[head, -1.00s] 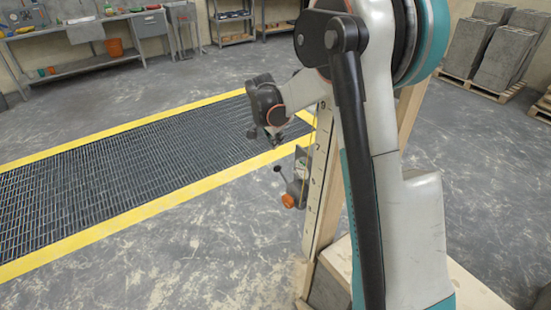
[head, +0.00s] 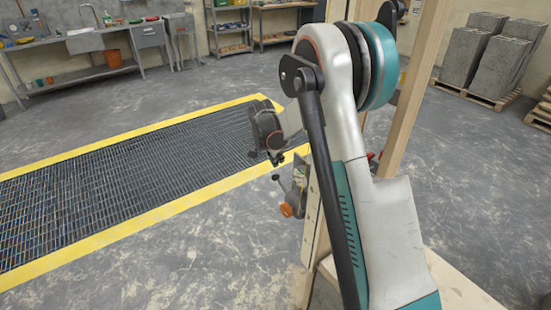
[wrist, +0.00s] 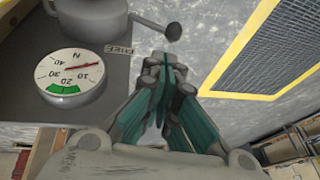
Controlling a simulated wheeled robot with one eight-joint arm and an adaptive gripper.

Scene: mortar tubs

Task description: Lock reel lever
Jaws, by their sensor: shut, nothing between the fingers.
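The reel device (head: 299,188) is mounted on a wooden post in the head view, with an orange knob (head: 287,210) low on it. Its lever ends in a dark ball knob (head: 276,178), which also shows at the top of the wrist view (wrist: 173,31). The lever arm runs left from that knob to a grey round housing (wrist: 90,20), beside a label reading FREE (wrist: 118,50). My gripper (wrist: 163,66) is shut and empty, its fingertips just short of the knob, with a visible gap in the picture. In the head view my gripper (head: 274,158) is just above the knob.
A round dial (wrist: 69,74) with a red needle and a green band sits left of my fingers. The wooden post (head: 312,215) stands close to my arm. A yellow-edged floor grating (head: 130,170) lies beyond. Open floor (head: 210,265) lies at front left.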

